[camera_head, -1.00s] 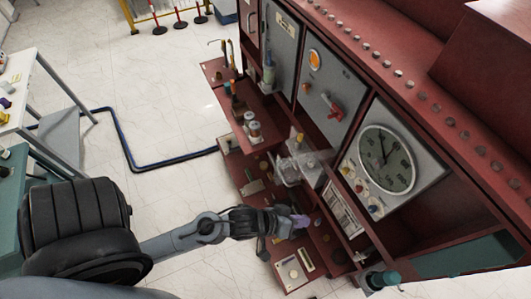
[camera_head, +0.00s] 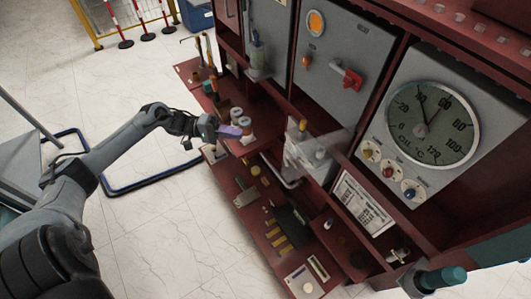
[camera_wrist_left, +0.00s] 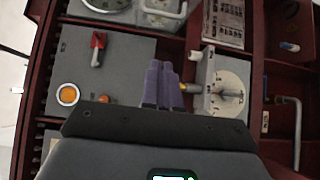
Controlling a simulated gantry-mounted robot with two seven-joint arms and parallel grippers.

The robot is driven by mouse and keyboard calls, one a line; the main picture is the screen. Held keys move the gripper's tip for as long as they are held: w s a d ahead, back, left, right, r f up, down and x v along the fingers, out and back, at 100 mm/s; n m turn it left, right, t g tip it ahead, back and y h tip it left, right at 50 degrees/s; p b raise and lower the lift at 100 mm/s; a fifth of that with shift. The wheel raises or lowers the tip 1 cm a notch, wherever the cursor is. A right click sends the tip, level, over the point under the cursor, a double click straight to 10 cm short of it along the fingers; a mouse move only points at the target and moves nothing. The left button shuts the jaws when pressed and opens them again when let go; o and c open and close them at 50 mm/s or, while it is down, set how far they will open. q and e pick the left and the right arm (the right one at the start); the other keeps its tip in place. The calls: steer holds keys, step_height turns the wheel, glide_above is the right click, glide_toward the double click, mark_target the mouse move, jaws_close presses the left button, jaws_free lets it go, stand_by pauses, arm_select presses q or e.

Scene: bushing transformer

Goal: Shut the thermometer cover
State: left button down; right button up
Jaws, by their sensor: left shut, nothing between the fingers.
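The large round thermometer dial (camera_head: 432,118), marked OIL and °C, sits on a grey panel at the right of the red cabinet. A see-through, box-like piece (camera_head: 318,150) stands out from the cabinet left of the dial; I cannot tell for sure whether it is the thermometer cover. My left gripper (camera_head: 236,131), with purple fingertips, is left of that piece and apart from it. In the left wrist view the fingers (camera_wrist_left: 165,85) are together and empty, left of a pale box with a round disc (camera_wrist_left: 228,88).
A grey panel with a red switch (camera_head: 348,76) and an orange lamp (camera_head: 316,23) is left of the dial. Cylindrical parts (camera_head: 240,118) stand on the shelf near the left gripper. Lower shelves hold loose parts. Open tiled floor (camera_head: 180,215) lies left of the cabinet.

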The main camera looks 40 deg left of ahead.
arm_select(q)
steer(key=s+d+p+x, duration=0.1)
steer(key=s+p+x, duration=0.1)
steer(key=x, duration=1.1)
steer(key=shift+d+r, duration=0.15)
steer(key=shift+d, duration=0.15)
